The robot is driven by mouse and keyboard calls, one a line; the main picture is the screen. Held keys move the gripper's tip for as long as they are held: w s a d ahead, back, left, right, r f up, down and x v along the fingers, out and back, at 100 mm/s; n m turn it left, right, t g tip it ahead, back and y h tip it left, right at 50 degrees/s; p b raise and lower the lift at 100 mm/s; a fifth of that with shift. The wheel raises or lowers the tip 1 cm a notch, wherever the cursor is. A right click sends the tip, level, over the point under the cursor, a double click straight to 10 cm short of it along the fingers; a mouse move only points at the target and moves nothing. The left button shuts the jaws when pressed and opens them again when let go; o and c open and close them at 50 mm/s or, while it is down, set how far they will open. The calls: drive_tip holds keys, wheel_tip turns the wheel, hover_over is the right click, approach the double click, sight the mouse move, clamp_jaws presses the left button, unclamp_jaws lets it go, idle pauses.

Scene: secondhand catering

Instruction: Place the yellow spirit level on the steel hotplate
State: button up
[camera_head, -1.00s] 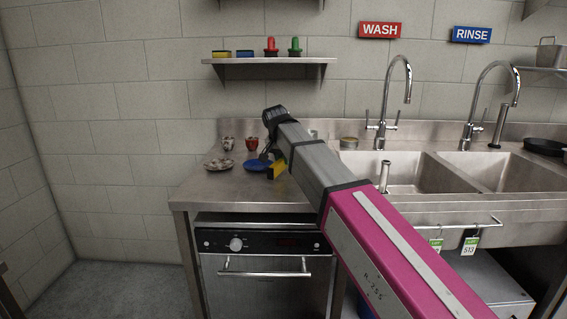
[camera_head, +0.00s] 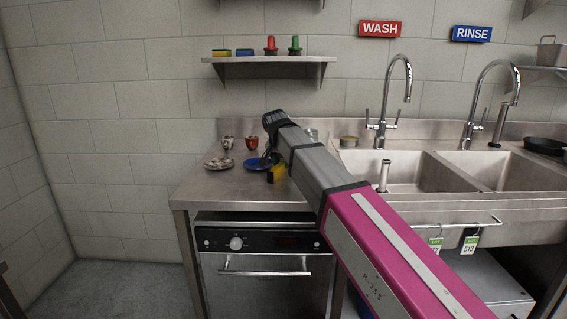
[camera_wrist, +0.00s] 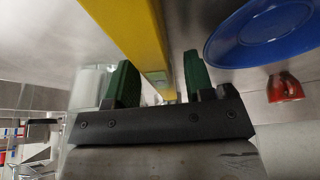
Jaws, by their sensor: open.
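The yellow spirit level (camera_head: 277,173) is on the steel counter, right of a blue plate (camera_head: 255,164) and partly hidden by my gripper. In the wrist view the spirit level (camera_wrist: 140,32) is a long yellow bar running from the top edge toward the gap between my green fingers. My gripper (camera_wrist: 157,82) is open, one finger on each side of the bar's line; whether they touch it is unclear. In the head view my gripper (camera_head: 268,154) is small and partly hidden behind the wrist. I cannot make out a steel hotplate.
A tin (camera_head: 349,142) stands near the sink basins (camera_head: 415,172). A wall shelf (camera_head: 265,60) hangs above. The counter's front left is clear.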

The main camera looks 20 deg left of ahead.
sight(284, 162)
drive_tip(key=v, duration=0.9)
drive_tip(key=shift+s+a, duration=0.2)
drive_tip(key=shift+a, duration=0.05)
drive_tip(key=shift+o, duration=0.4)
drive_tip(key=shift+s+r, duration=0.2)
drive_tip(key=shift+r, duration=0.4)
drive_tip(key=shift+w+d+f, duration=0.1)
drive_tip(key=shift+d+f, duration=0.2)
drive_tip(key=shift+d, duration=0.25)
drive_tip(key=x, duration=0.5)
drive_tip(key=shift+a+f, duration=0.1)
drive_tip(key=shift+a+x, duration=0.1)
drive_tip(key=shift+x, duration=1.3)
drive_tip(key=shift+a+x, duration=0.15)
drive_tip(key=shift+x, duration=1.25)
clamp_jaws()
